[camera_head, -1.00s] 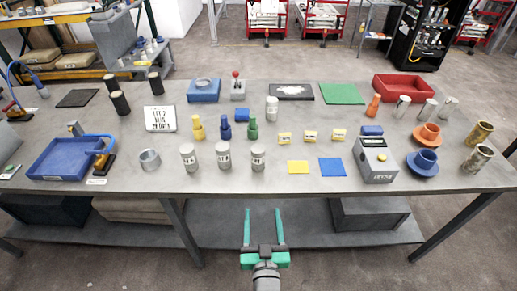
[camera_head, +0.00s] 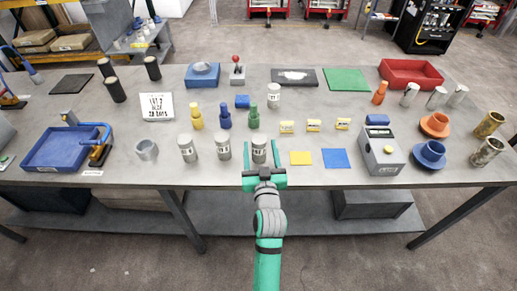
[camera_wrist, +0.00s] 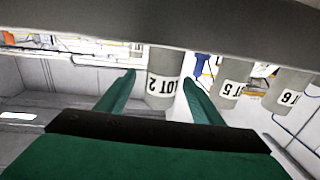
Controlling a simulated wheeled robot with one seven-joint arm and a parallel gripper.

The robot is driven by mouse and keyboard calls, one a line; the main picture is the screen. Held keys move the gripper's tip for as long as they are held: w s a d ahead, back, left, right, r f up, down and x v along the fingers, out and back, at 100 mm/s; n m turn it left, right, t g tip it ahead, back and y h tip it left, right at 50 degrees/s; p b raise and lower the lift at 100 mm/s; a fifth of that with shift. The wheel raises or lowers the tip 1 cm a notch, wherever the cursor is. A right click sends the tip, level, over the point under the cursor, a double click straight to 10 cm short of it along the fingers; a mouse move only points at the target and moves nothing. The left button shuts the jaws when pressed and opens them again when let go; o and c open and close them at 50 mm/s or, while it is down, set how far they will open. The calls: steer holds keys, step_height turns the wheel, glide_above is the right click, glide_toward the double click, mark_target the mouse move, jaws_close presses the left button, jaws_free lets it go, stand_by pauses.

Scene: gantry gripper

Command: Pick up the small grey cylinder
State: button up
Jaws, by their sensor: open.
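Three small grey cylinders with white labels stand upright in a row near the table's front edge: a left one (camera_head: 187,149), a middle one (camera_head: 223,147) and a right one (camera_head: 259,148). My gripper (camera_head: 263,152) is open and empty at the front edge, its fingers lined up with the right cylinder. In the wrist view this cylinder, marked LOT 2 (camera_wrist: 162,88), appears between the two fingertips (camera_wrist: 160,77), with no clear contact. LOT 5 (camera_wrist: 230,88) and LOT 6 (camera_wrist: 290,93) stand to its right there.
A short grey ring (camera_head: 146,150) and a blue tray (camera_head: 40,152) lie to the left. Yellow, blue and green bottle-like pieces stand behind the cylinders.

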mark_target(258, 136)
steer(key=shift+w+a, duration=0.25)
steer(key=shift+w, duration=1.1)
steer(key=shift+w+a, duration=0.2)
steer(key=shift+w, duration=1.15)
steer(key=shift+c, duration=0.4)
steer(key=c, duration=1.4)
steer(key=shift+r, duration=0.15)
